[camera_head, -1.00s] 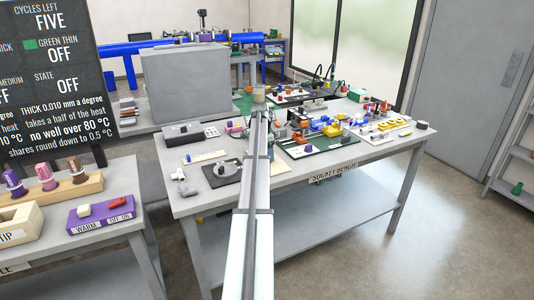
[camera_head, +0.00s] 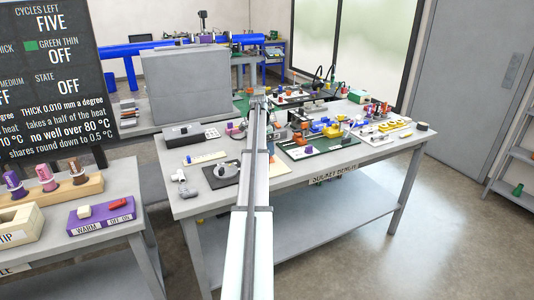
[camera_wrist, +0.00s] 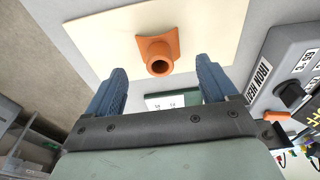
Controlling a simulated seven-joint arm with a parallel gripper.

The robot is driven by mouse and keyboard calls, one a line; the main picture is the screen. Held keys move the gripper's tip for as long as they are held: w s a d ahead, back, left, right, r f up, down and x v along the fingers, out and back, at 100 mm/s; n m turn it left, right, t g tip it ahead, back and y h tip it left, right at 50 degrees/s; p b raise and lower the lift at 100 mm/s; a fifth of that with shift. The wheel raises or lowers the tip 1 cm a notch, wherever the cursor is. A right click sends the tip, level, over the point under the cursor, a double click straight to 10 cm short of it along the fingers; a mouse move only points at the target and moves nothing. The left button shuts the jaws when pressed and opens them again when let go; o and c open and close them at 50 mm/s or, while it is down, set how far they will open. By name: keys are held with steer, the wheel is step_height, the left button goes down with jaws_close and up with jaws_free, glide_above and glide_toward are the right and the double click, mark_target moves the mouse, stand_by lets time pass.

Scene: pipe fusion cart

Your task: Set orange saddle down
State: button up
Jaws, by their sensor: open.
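The orange saddle (camera_wrist: 159,53) rests on a cream board in the wrist view. It has a curved base and a round open stub facing the camera. My gripper (camera_wrist: 165,84) is open, its two blue fingers on either side of and short of the saddle, with clear space between them. Nothing is held between the fingers. In the head view my arm reaches over the bench and the gripper end (camera_head: 259,101) is small at the far side; the saddle cannot be made out there.
The cream board (camera_wrist: 215,25) lies under the saddle. A grey box with a dark knob (camera_wrist: 290,95) stands at the right in the wrist view. The socket bench (camera_head: 215,205) carries many small parts and a green board (camera_head: 318,147) right of my arm.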

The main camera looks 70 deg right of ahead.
step_height(320, 180, up, 8)
steer(key=shift+w+a+f, duration=0.15)
steer(key=shift+w+a, duration=0.25)
